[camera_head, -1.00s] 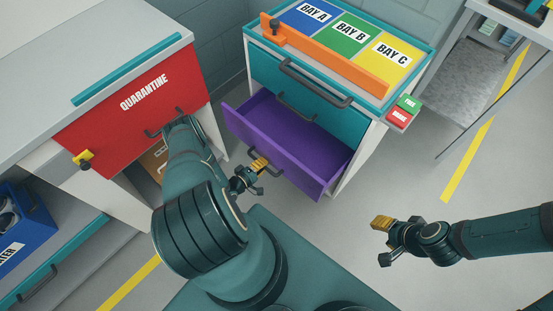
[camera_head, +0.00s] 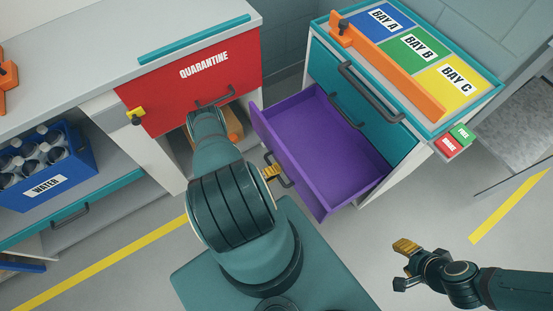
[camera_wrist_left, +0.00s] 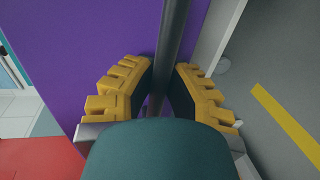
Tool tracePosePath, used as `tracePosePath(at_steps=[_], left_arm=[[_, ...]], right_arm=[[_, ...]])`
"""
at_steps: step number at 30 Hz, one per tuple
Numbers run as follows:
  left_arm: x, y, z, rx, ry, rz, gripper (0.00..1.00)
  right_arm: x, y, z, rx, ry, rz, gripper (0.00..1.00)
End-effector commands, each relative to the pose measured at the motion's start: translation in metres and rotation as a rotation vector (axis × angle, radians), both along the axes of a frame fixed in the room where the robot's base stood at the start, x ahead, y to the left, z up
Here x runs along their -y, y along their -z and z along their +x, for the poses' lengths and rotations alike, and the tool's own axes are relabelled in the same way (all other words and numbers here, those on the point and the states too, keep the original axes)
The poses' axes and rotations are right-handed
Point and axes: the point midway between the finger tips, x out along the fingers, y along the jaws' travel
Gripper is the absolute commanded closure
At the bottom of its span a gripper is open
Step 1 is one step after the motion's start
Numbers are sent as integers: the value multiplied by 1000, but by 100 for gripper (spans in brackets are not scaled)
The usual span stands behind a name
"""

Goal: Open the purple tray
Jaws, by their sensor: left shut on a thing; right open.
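The purple tray (camera_head: 330,140) is a drawer under the teal drawer of the bay cabinet, and it stands pulled well out with its empty inside showing. Its dark bar handle (camera_wrist_left: 172,45) runs between the yellow fingers of my left gripper (camera_wrist_left: 160,95), which is shut on it. In the head view my left gripper (camera_head: 271,172) is at the purple front, partly hidden behind my own arm. My right gripper (camera_head: 404,262) is open and empty over the floor at the lower right, apart from the cabinet.
The teal drawer (camera_head: 355,95) above is shut. An orange bar (camera_head: 385,70) lies along the bay top. The red quarantine front (camera_head: 190,85) stands left, near my left arm. A blue water crate (camera_head: 45,175) is far left. Floor at right is free.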

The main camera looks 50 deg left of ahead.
Motion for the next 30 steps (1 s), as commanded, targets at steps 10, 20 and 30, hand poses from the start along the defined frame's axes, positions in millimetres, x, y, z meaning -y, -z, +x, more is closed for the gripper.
tracePosePath(at_steps=[10,20,30], left_arm=[[0,0,0,-1,0,0,55],[-3,-4,-24,-3,-3,1,55],[-8,-18,-90,-2,-4,1,55]], right_arm=[[0,0,0,0,0,0,53],[0,0,0,0,0,0,53],[0,0,0,0,0,0,53]])
